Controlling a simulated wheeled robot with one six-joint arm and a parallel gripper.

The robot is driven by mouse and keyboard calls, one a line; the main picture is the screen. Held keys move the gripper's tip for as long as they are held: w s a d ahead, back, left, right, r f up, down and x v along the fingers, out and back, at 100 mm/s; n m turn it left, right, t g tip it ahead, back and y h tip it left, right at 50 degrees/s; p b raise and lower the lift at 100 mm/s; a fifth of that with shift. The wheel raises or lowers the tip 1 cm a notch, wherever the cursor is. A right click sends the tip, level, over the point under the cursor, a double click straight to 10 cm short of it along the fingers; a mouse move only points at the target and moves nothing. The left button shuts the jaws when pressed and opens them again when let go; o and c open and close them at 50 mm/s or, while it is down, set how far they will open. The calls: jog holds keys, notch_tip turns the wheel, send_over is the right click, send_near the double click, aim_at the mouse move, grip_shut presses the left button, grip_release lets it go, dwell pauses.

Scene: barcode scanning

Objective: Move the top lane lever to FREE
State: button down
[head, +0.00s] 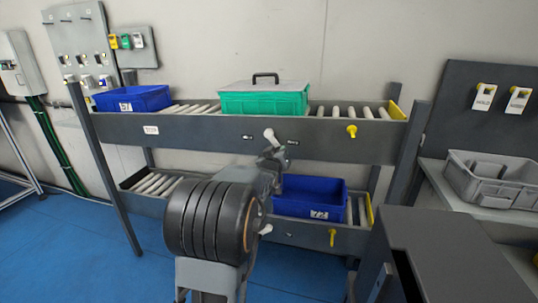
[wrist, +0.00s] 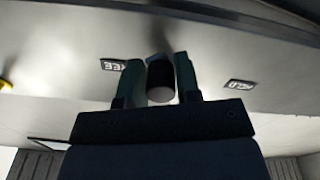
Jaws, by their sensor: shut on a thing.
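The top lane lever (head: 269,134) is white and sits on the front rail of the upper lane, leaning up and left in the head view. My gripper (head: 273,157) is at this rail, partly hidden by my own arm. In the wrist view my gripper's two fingers (wrist: 159,84) are shut around the lever's rounded handle (wrist: 160,93). The FREE label (wrist: 112,65) is left of the fingers there, partly covered by one finger. The HELD label (wrist: 240,85) is to the right. The wrist picture is inverted, so FREE (head: 292,142) is right of the lever in the head view.
A green crate (head: 262,103) with a grey lid and a blue bin (head: 132,99) stand on the upper lane. Another blue bin (head: 310,198) is on the lower lane. A lower white lever (head: 265,230) is beside my arm. A grey tote (head: 490,178) is at right.

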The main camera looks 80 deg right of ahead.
jog(key=shift+s+r, duration=0.25)
jog(key=shift+r, duration=0.3)
jog(key=c, duration=1.1)
grip_release()
jog(key=shift+s, duration=0.1)
jog(key=shift+o, duration=1.1)
jog(key=shift+f, duration=0.1)
jog(key=shift+w+f, duration=0.1)
jog(key=shift+w, duration=0.1)
jog(key=a, duration=1.3)
jog(key=shift+w+a+p, duration=0.3)
jog(key=shift+w+a, duration=0.05)
jog(key=shift+w, duration=0.1)
